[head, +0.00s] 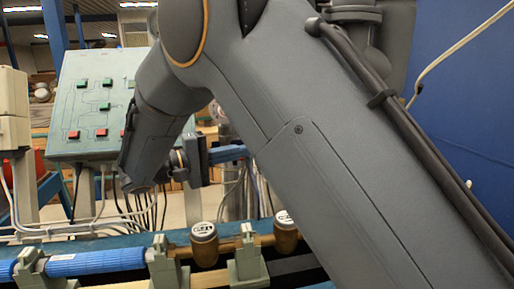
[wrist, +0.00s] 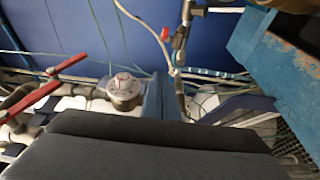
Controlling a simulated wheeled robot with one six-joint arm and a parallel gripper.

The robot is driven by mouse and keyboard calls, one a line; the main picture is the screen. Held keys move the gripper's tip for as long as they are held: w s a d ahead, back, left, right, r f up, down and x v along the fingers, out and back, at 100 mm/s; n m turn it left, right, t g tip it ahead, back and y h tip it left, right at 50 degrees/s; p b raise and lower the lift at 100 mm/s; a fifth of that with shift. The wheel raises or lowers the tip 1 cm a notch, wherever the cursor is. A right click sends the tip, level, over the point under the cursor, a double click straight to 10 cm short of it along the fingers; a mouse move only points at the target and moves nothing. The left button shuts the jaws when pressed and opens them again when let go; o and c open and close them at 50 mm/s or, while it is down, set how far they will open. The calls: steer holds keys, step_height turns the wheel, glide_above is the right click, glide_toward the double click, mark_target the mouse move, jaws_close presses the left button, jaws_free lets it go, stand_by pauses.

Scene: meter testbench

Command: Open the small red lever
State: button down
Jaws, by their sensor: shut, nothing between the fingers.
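In the wrist view a small red handle (wrist: 165,33) sits at the upper middle, beside a grey metal fitting with a hose. At the left edge are a long red lever (wrist: 32,102) and a shorter red lever piece (wrist: 68,63), close to grey pipes. I cannot tell for sure which of these is the small red lever. My gripper (head: 196,160) shows only partly in the head view, at the end of the bent arm; it is shut and empty, and its fingertips are not clear. In the wrist view a dark grey part of mine fills the bottom, apart from the red levers.
A round meter (wrist: 124,90) stands on the pipework, beside a blue post (wrist: 153,98). A worn blue metal piece (wrist: 275,55) fills the upper right. In the head view are a button panel (head: 95,105), a blue pipe (head: 95,262) and brown-bodied meters (head: 204,246) on the bench.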

steer(key=w+d+p, duration=0.1)
steer(key=d+p, duration=0.4)
steer(key=d, duration=0.5)
steer(key=shift+w+d, duration=0.25)
steer(key=shift+w, duration=0.15)
steer(key=shift+s+a, duration=0.1)
